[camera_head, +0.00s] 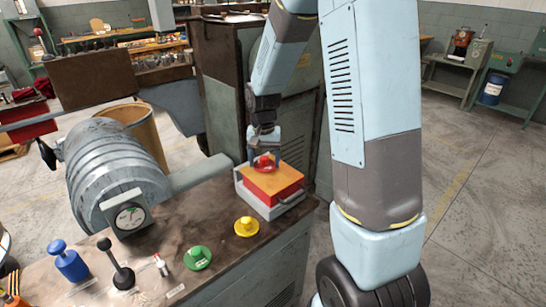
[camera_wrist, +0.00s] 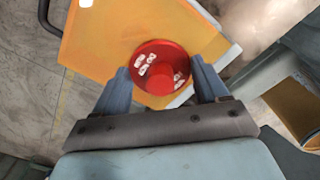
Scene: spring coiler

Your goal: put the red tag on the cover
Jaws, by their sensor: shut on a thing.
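The red tag (camera_wrist: 162,66) is a round disc with pale markings and a raised knob. My gripper (camera_wrist: 163,82) is shut on it, one finger on each side. In the head view the red tag (camera_head: 265,163) shows below my gripper (camera_head: 264,152), at the top of the cover. The cover (camera_head: 278,181) is a box with an orange top and red sides, seated in a grey base on the bench. In the wrist view the orange top of the cover (camera_wrist: 100,45) lies behind the tag. I cannot tell whether the tag touches it.
A yellow tag (camera_head: 246,226) and a green tag (camera_head: 198,258) lie on the bench (camera_head: 215,225) in front of the cover.

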